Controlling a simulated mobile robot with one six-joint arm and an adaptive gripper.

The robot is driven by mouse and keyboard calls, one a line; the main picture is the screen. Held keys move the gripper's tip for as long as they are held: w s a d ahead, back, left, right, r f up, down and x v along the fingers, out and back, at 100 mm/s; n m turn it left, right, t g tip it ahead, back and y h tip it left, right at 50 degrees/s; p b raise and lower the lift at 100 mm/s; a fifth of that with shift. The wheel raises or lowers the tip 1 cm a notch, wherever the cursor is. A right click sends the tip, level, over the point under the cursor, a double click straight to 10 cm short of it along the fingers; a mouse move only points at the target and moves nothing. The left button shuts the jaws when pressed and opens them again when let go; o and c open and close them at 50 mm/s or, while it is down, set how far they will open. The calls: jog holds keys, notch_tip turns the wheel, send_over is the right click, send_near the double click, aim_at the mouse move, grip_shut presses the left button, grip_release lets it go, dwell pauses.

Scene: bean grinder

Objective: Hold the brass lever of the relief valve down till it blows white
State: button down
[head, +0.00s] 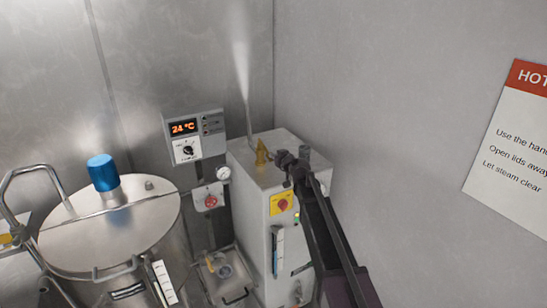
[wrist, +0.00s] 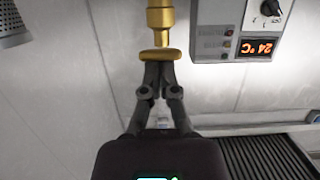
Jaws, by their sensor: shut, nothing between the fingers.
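The brass relief valve (head: 262,153) stands on top of the grey steel cabinet (head: 252,200). In the wrist view, which is upside down, its brass body (wrist: 160,18) ends in a wider brass piece (wrist: 160,54), seemingly the lever. My gripper (head: 286,160) is just right of the valve in the head view. Its closed fingertips (wrist: 158,66) meet the edge of the wider brass piece, with nothing between them. I cannot tell how far the lever is pressed. A white plume (head: 240,50) rises from the thin pipe (head: 249,115) behind the valve.
A control box (head: 193,135) reading 24 °C hangs on the wall left of the cabinet. A round steel vessel (head: 105,235) with a blue cap (head: 103,172) stands at the left. A pressure gauge (head: 223,173) is beside the cabinet. A warning sign (head: 515,135) is on the right wall.

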jog(key=shift+r, duration=0.2)
dwell(0.5)
jog(key=p+v, duration=0.3)
jog(key=v, duration=0.8)
jog(key=shift+s+d+r, duration=0.15)
jog(key=shift+d+r, duration=0.05)
dwell(0.4)
jog(key=s+d+f+m+g+h+b, duration=0.2)
jog(key=s+d+f+g+b, duration=0.1)
jog(key=s+d+f, duration=0.3)
jog(key=s+d+f+m+g+h+b, duration=0.2)
jog(key=s+d+f, duration=0.5)
jog(key=s, duration=0.8)
jog(key=s+d+f+m+g+h+b, duration=0.2)
jog(key=s+d+f+g+h+b, duration=0.2)
jog(key=s+d+f+g, duration=0.3)
jog(key=s+f+b, duration=0.1)
jog(key=s+f, duration=0.2)
jog(key=f, duration=0.2)
jog(key=shift+s+m+g+b, duration=0.25)
jog(key=shift+m+g+b, duration=0.05)
jog(key=shift+m, duration=0.1)
